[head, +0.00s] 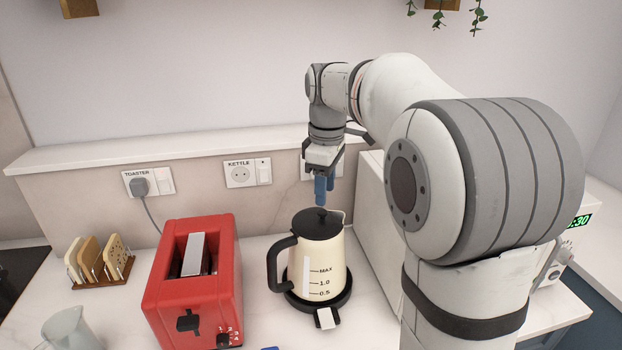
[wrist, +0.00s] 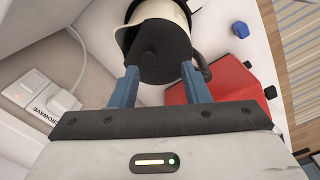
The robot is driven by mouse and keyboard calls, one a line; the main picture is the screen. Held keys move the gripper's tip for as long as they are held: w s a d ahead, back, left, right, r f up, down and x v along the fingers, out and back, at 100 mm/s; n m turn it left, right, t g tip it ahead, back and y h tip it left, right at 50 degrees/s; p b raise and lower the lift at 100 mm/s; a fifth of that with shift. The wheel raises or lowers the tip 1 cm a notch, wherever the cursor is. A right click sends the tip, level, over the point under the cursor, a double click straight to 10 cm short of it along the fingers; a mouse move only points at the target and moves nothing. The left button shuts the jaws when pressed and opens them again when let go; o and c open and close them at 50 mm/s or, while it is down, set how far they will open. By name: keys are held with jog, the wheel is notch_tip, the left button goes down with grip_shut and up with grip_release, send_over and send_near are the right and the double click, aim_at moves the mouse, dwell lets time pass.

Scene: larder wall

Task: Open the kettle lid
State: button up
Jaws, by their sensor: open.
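The kettle (head: 325,265) is cream with a black handle on its left and stands upright on a black base (head: 318,300). Its black lid (head: 318,222) with a small knob looks shut. In the wrist view the lid (wrist: 160,55) lies just beyond my fingertips, with the cream body (wrist: 158,10) behind it. My gripper (head: 324,190) points down above the kettle and is empty. In the wrist view my gripper's blue fingers (wrist: 158,75) are apart, one on each side of the lid's near part. I cannot tell whether they touch it.
A red toaster (head: 195,280) stands left of the kettle. A toast rack (head: 100,262) is farther left, with a clear jug (head: 68,328) in front. A white microwave (head: 375,215) is at the right, partly behind my arm. Wall sockets (head: 240,173) line the back.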

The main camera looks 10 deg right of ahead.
aim_at(323, 211)
jog(key=shift+w+r+n, duration=0.6)
jog(key=shift+w+r, duration=0.2)
jog(key=shift+w, duration=0.25)
notch_tip(323, 211, down, 8)
jog(key=shift+r+p, duration=0.2)
jog(key=shift+p, duration=0.3)
grip_shut()
jog(key=shift+d, duration=0.1)
